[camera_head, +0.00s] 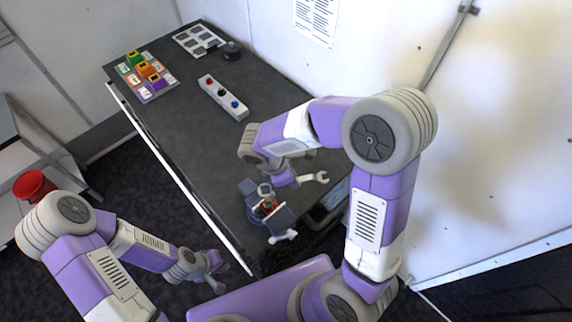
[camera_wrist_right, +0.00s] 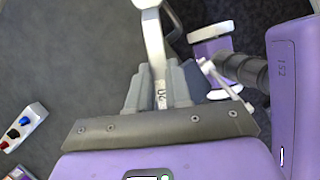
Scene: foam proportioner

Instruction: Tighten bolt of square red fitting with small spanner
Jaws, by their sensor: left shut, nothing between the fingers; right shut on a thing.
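My right gripper (camera_head: 286,178) reaches down over the near end of the dark table. It is shut on a metal spanner (camera_head: 318,177), whose open jaw sticks out to the right. In the right wrist view the spanner (camera_wrist_right: 154,40) runs upward from between the grey fingers (camera_wrist_right: 158,88). The red fitting (camera_head: 268,207) shows as a small red patch between dark grey blocks at the near table end. A metal ring lies just above it in the picture; I cannot tell whether it touches the fitting. The bolt cannot be made out. My left gripper (camera_head: 213,271) is shut and empty, beyond the table's left edge.
A white box with coloured buttons (camera_head: 222,97) stands mid-table. Coloured blocks on a tray (camera_head: 150,76), a tray with grey shapes (camera_head: 198,40) and a dark round object (camera_head: 232,50) are at the far end. A white wall bounds the right side. The table's middle left is clear.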

